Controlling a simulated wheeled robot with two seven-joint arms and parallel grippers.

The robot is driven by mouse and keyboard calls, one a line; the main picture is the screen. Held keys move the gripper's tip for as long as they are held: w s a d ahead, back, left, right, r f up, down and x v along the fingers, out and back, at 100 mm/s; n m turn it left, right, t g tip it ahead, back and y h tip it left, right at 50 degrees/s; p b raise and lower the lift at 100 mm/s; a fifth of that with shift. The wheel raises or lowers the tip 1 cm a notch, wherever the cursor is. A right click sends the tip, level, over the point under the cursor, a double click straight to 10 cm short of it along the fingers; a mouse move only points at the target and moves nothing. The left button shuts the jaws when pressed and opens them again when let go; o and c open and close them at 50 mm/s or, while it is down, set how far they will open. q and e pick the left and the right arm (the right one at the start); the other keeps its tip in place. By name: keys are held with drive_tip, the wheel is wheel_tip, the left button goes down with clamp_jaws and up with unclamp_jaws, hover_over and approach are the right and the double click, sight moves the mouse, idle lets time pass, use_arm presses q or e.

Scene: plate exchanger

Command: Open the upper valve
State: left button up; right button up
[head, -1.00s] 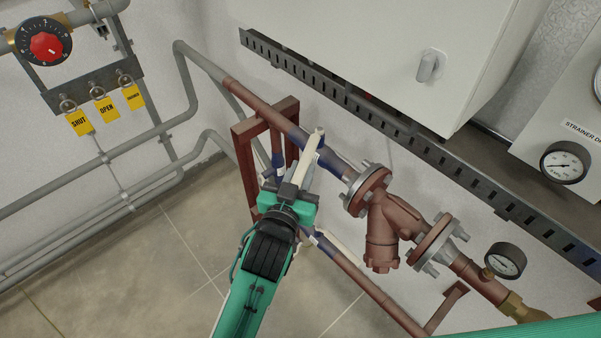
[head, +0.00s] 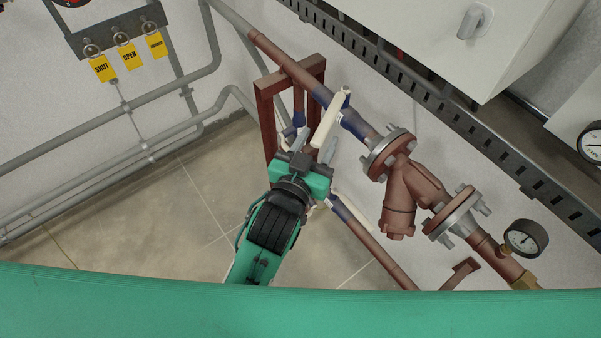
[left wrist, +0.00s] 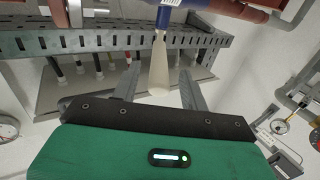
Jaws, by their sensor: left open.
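The upper valve has a long cream handle (head: 331,117) by the blue section of the upper red-brown pipe (head: 284,62). My left gripper (head: 316,153) is open at the handle's lower end. In the left wrist view, the handle (left wrist: 159,62) hangs from a blue part, its free end between the two spread fingers (left wrist: 160,80). A gap shows on each side of it. The gripper's body hides part of the valve area in the head view. My right gripper is not in view.
A lower valve with a cream handle (head: 352,212) sits on the lower pipe (head: 383,254), close to my left gripper. A flanged strainer (head: 399,207) and a gauge (head: 526,238) are at right. Yellow tags (head: 129,56) hang at upper left. A slotted rail (head: 440,108) crosses the wall.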

use_arm(q)
drive_tip(key=b+v, duration=0.2)
drive_tip(key=v, duration=0.8)
drive_tip(key=shift+s+b, duration=0.2)
drive_tip(key=shift+b, duration=0.15)
drive_tip(key=shift+c, duration=0.5)
